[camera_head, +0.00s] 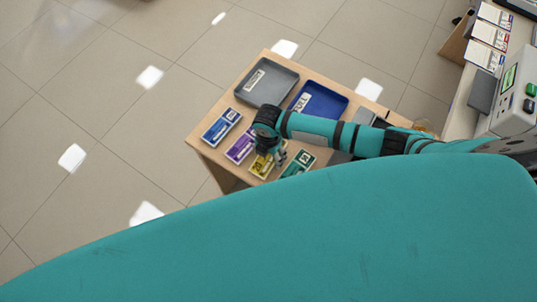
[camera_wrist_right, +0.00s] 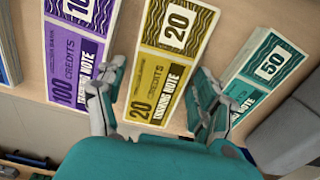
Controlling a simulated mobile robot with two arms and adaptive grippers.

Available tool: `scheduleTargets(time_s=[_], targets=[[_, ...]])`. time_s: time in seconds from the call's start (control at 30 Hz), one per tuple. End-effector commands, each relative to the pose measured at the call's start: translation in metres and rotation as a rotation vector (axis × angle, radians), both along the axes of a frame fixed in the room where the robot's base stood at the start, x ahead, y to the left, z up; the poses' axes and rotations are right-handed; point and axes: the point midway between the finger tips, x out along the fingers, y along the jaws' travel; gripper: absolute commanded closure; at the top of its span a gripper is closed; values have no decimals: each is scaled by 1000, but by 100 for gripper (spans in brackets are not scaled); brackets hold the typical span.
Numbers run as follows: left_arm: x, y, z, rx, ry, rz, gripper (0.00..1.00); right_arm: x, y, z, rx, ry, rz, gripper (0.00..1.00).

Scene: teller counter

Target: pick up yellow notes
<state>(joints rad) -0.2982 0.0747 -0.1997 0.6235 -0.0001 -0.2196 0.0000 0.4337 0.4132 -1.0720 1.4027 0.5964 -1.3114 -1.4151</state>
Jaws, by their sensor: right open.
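The yellow notes (camera_head: 262,166) are a stack marked 20 on the wooden table, between the purple and the green notes. In the right wrist view the yellow notes (camera_wrist_right: 158,72) lie upright in the picture between my fingers' tips. My right gripper (camera_head: 273,155) is over the yellow notes and hides part of them. In the wrist view my right gripper (camera_wrist_right: 160,95) is open, one finger to each side of the yellow stack's near end, with nothing held. Whether the fingers touch the stack cannot be told. My left gripper is not in view.
Purple notes (camera_wrist_right: 78,45) marked 100 and green notes (camera_wrist_right: 262,75) marked 50 lie close on either side. Blue notes (camera_head: 221,126) lie farther left. A grey tray (camera_head: 292,73) and a blue tray (camera_head: 340,103) stand behind. A counter with a machine (camera_head: 515,90) is at right.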

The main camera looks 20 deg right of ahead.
Motion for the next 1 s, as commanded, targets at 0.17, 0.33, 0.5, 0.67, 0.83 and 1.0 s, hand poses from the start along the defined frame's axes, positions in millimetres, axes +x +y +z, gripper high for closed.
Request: scheduleTargets(time_s=[0.17, 0.33, 0.5, 0.67, 0.83, 1.0], targets=[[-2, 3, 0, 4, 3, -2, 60, 0, 0, 0, 0, 0, 0, 37], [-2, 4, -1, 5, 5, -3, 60, 0, 0, 0, -1, 1, 0, 60], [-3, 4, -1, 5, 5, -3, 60, 0, 0, 1, 0, 0, 0, 76], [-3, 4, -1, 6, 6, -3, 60, 0, 0, 1, 0, 0, 0, 76], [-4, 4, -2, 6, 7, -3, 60, 1, 0, 5, 0, 0, -1, 76], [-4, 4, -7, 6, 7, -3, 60, 1, 0, 19, 1, -2, 1, 76]])
